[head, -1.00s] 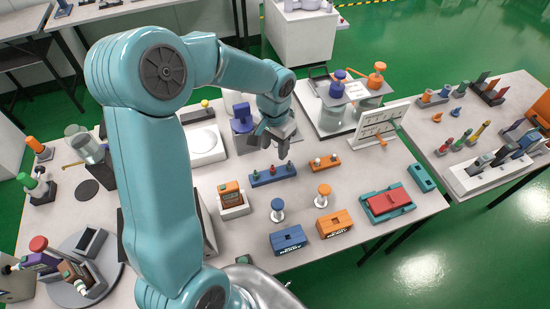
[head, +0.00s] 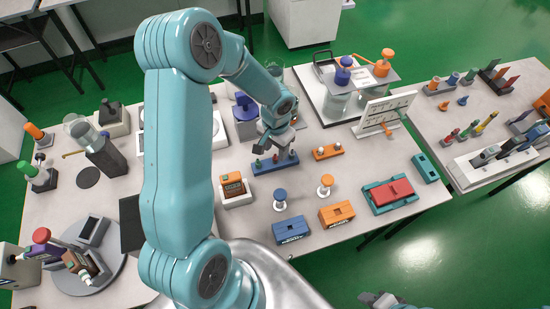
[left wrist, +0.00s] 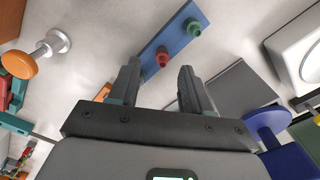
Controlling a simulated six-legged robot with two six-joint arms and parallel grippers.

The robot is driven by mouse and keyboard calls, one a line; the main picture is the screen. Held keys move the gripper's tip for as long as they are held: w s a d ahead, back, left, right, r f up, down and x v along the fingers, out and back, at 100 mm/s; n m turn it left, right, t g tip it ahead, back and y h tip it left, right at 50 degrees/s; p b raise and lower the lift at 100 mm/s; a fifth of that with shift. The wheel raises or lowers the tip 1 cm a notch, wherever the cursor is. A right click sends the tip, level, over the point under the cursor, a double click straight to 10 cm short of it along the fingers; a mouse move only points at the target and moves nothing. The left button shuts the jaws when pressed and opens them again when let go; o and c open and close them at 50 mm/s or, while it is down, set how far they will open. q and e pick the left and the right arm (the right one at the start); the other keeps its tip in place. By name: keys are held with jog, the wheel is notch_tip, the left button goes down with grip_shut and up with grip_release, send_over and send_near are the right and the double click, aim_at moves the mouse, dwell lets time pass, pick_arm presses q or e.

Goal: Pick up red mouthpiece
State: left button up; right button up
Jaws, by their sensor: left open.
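The red mouthpiece (left wrist: 162,56) stands on a blue rack (left wrist: 172,38) in the left wrist view, beside a green mouthpiece (left wrist: 193,28). In the head view the blue rack (head: 284,166) lies on the table just below my left gripper (head: 275,146), which partly hides its pegs. My left gripper is open and empty. In the left wrist view the red mouthpiece shows between its two fingertips (left wrist: 159,68), apart from both. A small part of what looks like my right arm (head: 385,300) shows at the bottom edge; its jaws cannot be made out.
A purple-topped device (head: 245,108) stands behind left. A blue-topped stamp (head: 280,196) and an orange-topped stamp (head: 325,186) stand in front. A white upright panel (head: 385,115) is at the right.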

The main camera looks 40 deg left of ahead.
aim_at(275, 155)
pick_arm(q)
jog(key=f, duration=0.4)
jog(key=shift+w+a+f+p, duration=0.15)
jog(key=shift+w+a+p, duration=0.05)
jog(key=shift+p, duration=0.15)
jog(key=shift+f, duration=0.45)
jog(key=shift+s, duration=0.15)
grip_shut()
